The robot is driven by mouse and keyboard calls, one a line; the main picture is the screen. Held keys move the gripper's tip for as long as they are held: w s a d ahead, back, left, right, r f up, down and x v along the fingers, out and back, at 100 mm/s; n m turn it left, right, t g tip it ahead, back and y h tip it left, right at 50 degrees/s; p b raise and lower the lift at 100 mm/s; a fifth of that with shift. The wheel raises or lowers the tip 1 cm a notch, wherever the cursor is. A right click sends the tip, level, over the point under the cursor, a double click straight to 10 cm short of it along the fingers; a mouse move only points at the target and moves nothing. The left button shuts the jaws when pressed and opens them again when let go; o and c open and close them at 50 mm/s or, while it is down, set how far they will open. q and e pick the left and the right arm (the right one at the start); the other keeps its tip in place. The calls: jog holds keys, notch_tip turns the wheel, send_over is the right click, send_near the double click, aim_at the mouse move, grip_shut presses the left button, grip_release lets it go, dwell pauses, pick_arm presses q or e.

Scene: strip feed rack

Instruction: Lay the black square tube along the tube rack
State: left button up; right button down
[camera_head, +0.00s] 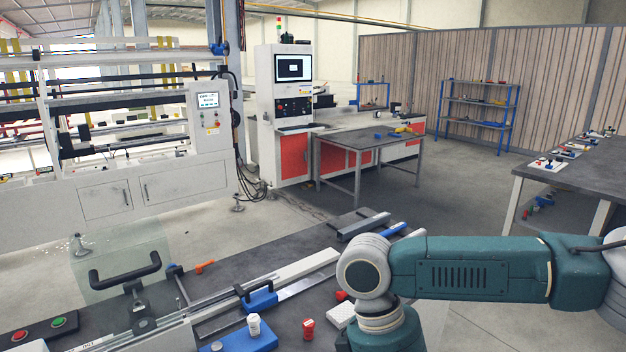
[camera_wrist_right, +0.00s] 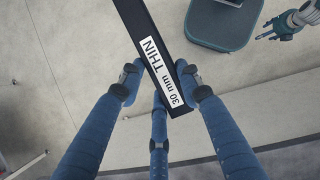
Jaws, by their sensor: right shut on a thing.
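The black square tube (camera_wrist_right: 137,22) shows in the right wrist view, with a white label reading "30 mm THIN". My right gripper (camera_wrist_right: 157,90) is shut on it near its lower end, its blue fingers on both sides. The tube runs up to the left, out of the picture. My left gripper (camera_wrist_right: 282,26) is small at the top right of that view, apart from the tube, with its fingers spread and empty. Neither gripper nor the tube shows in the head view. A tall rack with long horizontal bars (camera_head: 110,98) stands at the left; I cannot tell whether it is the tube rack.
A dark workbench (camera_head: 290,318) with a rail, a black handle (camera_head: 125,270) and blue blocks lies in front. A small grey table (camera_head: 370,143) and a white control cabinet (camera_head: 285,100) stand behind. Another bench (camera_head: 575,172) is at the right. Open floor lies between.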

jog(key=shift+s+d+f+m+g+y, duration=0.2)
jog(key=shift+s+d+m+y, duration=0.45)
jog(key=shift+m, duration=0.85)
jog(key=shift+s+d+f+m+g+y, duration=0.2)
jog(key=shift+s+d+m+y, duration=0.15)
jog(key=shift+d+m, duration=0.9)
jog(key=shift+s+d+f+m+g+y, duration=0.2)
jog(key=shift+s+d+m+y, duration=0.3)
jog(key=shift+m, duration=1.25)
jog(key=shift+w+r, duration=0.1)
jog(key=shift+w, duration=0.05)
